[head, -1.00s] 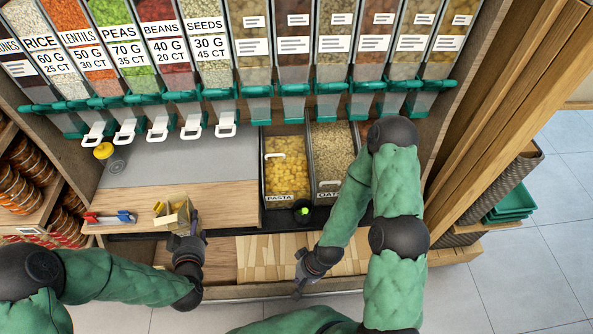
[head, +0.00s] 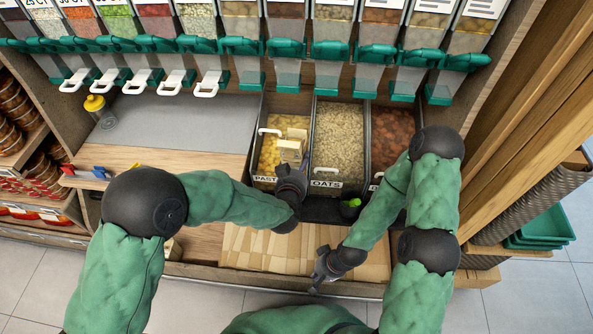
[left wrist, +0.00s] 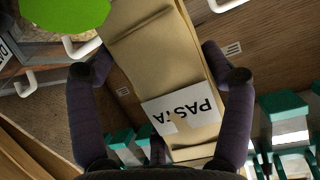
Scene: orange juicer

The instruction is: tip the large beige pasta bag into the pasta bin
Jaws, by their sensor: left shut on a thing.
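The beige pasta bag (head: 290,150) is held by my left gripper (head: 291,174) over the front right part of the pasta bin (head: 262,183), near the divider to the oats. In the left wrist view, the bag (left wrist: 165,70) lies between my left gripper's fingers (left wrist: 160,85), and its PASTA label reads upside down. The bag's mouth is not clear, and no pasta is seen falling. Yellow pasta shows in the bin behind and left of the bag. My right gripper (head: 319,282) is low over the wooden front, away from the bins; its jaw opening is unclear.
The oats bin (head: 340,140) stands right of the pasta bin, and a bin of reddish-brown food (head: 393,135) beyond it. A small green-topped thing (head: 350,205) sits in front of the oats. Dispensers with green spouts hang behind. The grey counter (head: 185,125) at left is mostly clear.

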